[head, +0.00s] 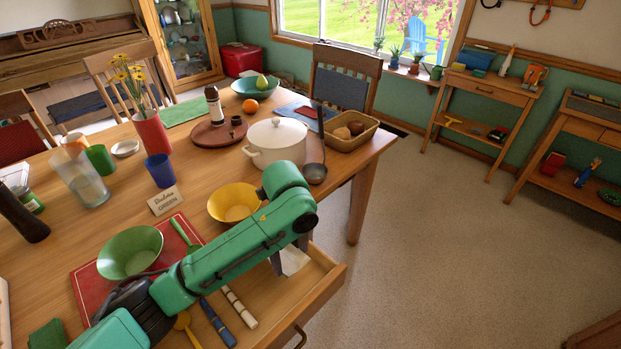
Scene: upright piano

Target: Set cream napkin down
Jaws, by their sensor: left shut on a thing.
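The cream napkin (295,261) is at the right inner part of the open drawer, partly hidden by my green left arm. My left gripper (288,257) points down over the drawer and is shut on the napkin. I cannot tell whether the napkin touches the drawer floor. The open drawer (322,290) sticks out from the near side of the wooden table. My right gripper is not in view.
In the drawer lie a striped pale roll (239,307), a dark blue item (218,322) and a yellow spoon (186,328). On the table near my arm are a yellow bowl (233,202), a green bowl (130,252), a white pot (275,143) and a ladle (315,172).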

